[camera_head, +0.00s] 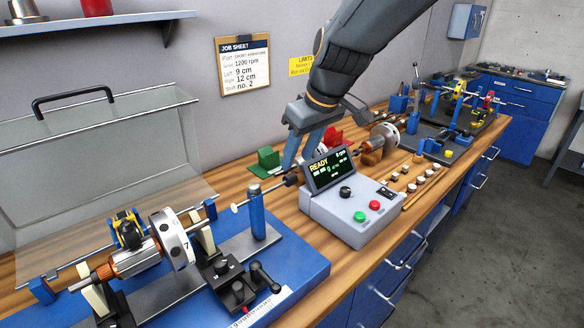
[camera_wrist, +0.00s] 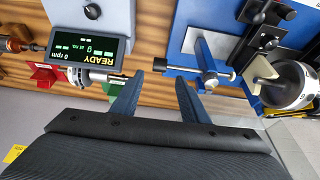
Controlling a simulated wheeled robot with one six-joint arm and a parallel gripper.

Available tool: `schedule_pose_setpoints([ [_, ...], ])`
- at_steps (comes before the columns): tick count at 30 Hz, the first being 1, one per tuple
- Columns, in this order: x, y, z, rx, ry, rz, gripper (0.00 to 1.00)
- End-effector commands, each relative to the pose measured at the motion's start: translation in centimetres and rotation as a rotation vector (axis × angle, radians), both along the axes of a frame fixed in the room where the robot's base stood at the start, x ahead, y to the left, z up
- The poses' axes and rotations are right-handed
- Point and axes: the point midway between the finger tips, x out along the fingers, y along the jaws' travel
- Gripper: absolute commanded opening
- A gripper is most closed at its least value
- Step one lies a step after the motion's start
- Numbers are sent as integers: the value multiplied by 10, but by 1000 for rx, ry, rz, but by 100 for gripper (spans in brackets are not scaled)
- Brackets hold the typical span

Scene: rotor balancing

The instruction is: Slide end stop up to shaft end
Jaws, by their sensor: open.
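The end stop is a rod through a blue post (camera_head: 257,215) at the right end of the balancing stand. Its pale tip (camera_head: 235,209) points at the rotor's shaft end (camera_head: 214,198), with a small gap between them. Its dark knob (camera_head: 292,180) is on the far side of the post; the knob also shows in the wrist view (camera_wrist: 159,65). The rotor (camera_head: 172,240) with its white numbered disc lies on pale supports. My gripper (camera_wrist: 159,80) is open, fingers pointing down, one fingertip either side of the knob in the wrist view. I cannot tell whether they touch it.
The grey control box (camera_head: 350,215) reading READY stands close right of the knob. A green block (camera_head: 266,160) and a red holder (camera_head: 335,137) are behind. A clear guard (camera_head: 100,150) stands behind the stand. A clamp lever (camera_head: 265,278) is in front.

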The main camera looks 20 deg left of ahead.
Motion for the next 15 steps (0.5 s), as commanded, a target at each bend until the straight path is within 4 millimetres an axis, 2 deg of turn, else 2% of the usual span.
schedule_pose_setpoints([
  [9,8,14,-44,-3,4,-3,41],
  [15,11,20,-59,-3,2,-3,41],
])
